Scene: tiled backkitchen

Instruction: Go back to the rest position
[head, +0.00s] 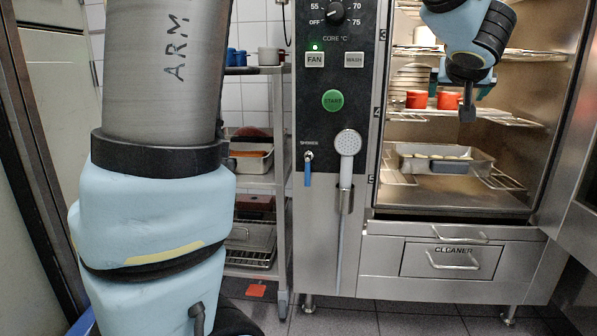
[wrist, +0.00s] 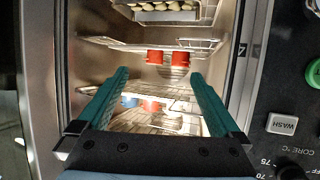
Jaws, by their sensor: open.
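My gripper (head: 467,100) is at the upper right in the head view, in front of the open oven cavity. In the wrist view my gripper (wrist: 158,90) shows two green fingers spread wide apart. Nothing is held between them. The wrist view looks into the lit oven, and its picture is turned, with the control panel (wrist: 290,100) at the right.
A metal tray (head: 400,160) with pale items lies low in the oven. The oven's left frame and control panel (head: 333,120) stand close beside the arm. A handheld shower (head: 347,143) hangs below the panel. A shelf rack (head: 262,72) with pots is at the left. Dark floor tiles (head: 350,318) lie clear in front.

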